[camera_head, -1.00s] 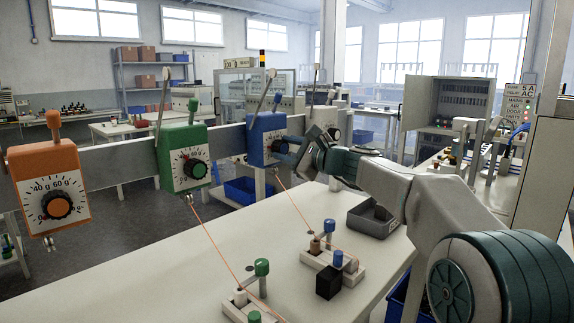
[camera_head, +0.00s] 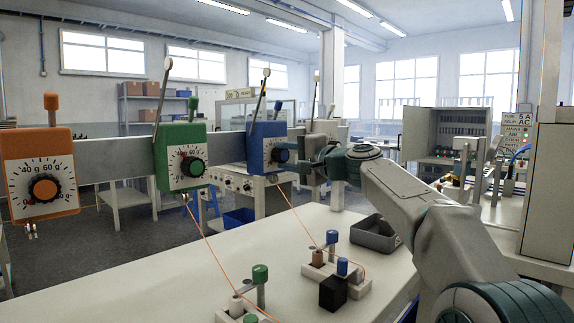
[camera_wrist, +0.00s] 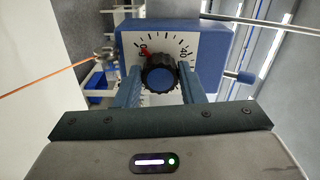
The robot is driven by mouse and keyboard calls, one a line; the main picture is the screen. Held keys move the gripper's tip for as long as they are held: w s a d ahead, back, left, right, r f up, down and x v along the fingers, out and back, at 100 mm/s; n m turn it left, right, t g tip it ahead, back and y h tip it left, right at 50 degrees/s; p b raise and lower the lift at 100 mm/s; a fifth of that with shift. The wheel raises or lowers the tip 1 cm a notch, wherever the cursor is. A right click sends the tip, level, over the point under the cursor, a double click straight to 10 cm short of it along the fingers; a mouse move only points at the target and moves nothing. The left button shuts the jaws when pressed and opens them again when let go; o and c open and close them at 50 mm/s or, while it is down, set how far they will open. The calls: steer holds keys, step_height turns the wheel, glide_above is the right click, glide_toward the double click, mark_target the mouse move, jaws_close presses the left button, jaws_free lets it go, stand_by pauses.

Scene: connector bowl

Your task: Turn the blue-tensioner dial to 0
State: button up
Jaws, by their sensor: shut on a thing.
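The blue tensioner (camera_head: 267,148) hangs on the grey rail, with its lever standing up above it. In the wrist view its blue body and white scale plate (camera_wrist: 182,50) fill the upper middle. Its dial (camera_wrist: 160,77) is black and ribbed with a blue centre. A red pointer on the dial points up and left, close to the 0 mark on the scale. My gripper (camera_wrist: 160,86) is shut on the dial, with one blue finger on each side of it. In the head view my gripper (camera_head: 296,154) reaches the dial from the right and partly hides the plate.
The green tensioner (camera_head: 182,157) and orange tensioner (camera_head: 41,178) hang on the same rail to the left. Orange wires run down to small fixtures (camera_head: 335,270) on the white table (camera_head: 180,290). A grey tray (camera_head: 374,235) stands below my arm.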

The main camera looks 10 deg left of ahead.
steer(key=shift+f+n+b, duration=0.1)
steer(key=shift+n+b, duration=0.2)
steer(key=shift+n, duration=0.4)
steer(key=o, duration=1)
steer(key=b+v, duration=0.2)
steer(key=v, duration=1.1)
steer(key=shift+s+d, duration=0.25)
steer(key=shift+d, duration=0.05)
steer(key=s+d+f+n+g+h+p, duration=0.1)
steer(key=s+d+f+g+h+p, duration=0.1)
steer(key=s+d+f+h+p, duration=0.3)
steer(key=s+d+f+n+g+h+p, duration=0.1)
steer(key=s+d+f+g+h+p, duration=0.1)
steer(key=s+d+f+h+p, duration=0.3)
steer(key=s+d+f+n+g+h+p, duration=0.1)
steer(key=s+d+f+h+p, duration=0.4)
steer(key=s+d+p, duration=0.5)
steer(key=shift+s+d+g+h+p, duration=0.15)
steer(key=shift+s+g+p, duration=0.15)
steer(key=shift+s+p, duration=1.8)
steer(key=shift+s+g+h+p, duration=0.25)
steer(key=shift+s+p, duration=0.85)
steer(key=shift+s, duration=2)
